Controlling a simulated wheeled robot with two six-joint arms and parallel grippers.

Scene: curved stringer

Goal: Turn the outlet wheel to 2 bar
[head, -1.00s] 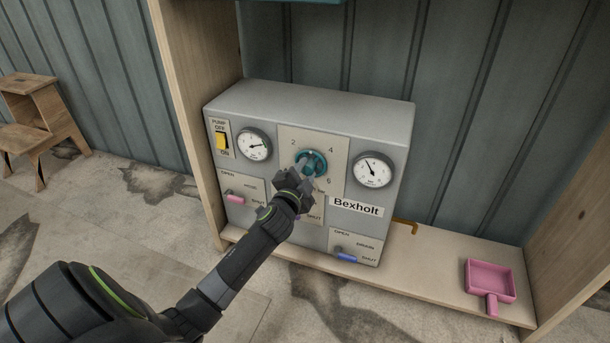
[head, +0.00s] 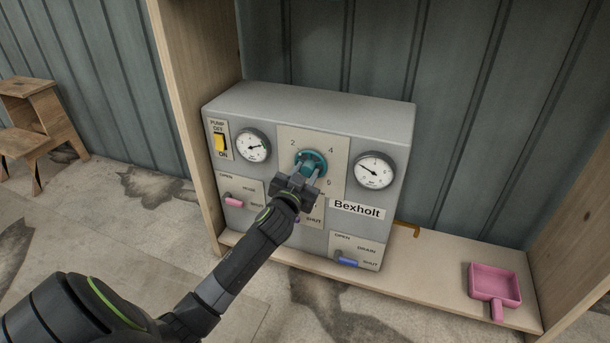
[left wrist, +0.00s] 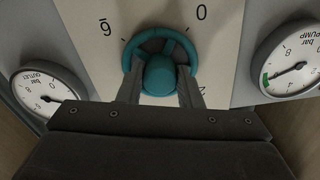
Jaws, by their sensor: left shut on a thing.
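The left wrist view shows the wheel (left wrist: 160,68) upside down between the fingers (left wrist: 160,88). The outlet gauge (head: 375,170) is right of the wheel, its needle pointing left and slightly up; I cannot read its exact value. It also shows in the left wrist view (left wrist: 47,92). My right gripper is out of view.
The pump gauge (head: 252,146) and yellow pump switch (head: 220,142) are left of the wheel. A pink lever (head: 233,200) and a blue lever (head: 347,262) sit lower. A pink scoop-like tray (head: 495,285) lies on the shelf, right. Wooden uprights flank the panel.

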